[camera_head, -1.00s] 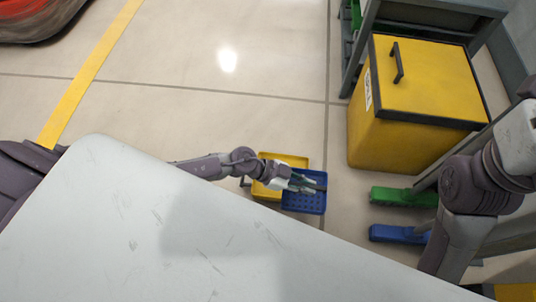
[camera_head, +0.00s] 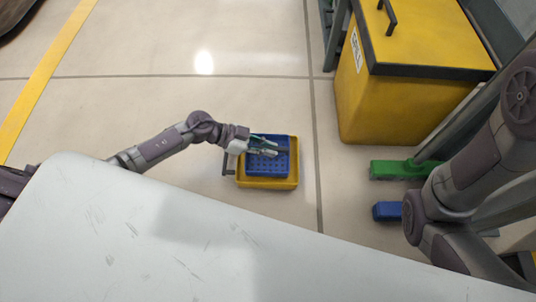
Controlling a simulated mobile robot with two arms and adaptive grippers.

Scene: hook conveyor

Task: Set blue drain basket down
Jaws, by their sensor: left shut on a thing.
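The blue drain basket (camera_head: 268,168), with a perforated floor, shows over a yellow tray (camera_head: 283,184) near the middle of the head view. It overlaps most of the tray; I cannot tell whether it rests in it or hangs just above. My left gripper (camera_head: 270,150) is shut on the blue drain basket near its upper part. The gripper hides part of the basket. My right arm (camera_head: 430,215) is at the right, and its gripper is out of view.
A yellow bin (camera_head: 400,95) with a dark-edged lid stands at the upper right. A green block (camera_head: 390,170) and a blue block (camera_head: 386,211) lie below it. A yellow floor line (camera_head: 40,90) runs at the left. The tiled floor above the tray is clear.

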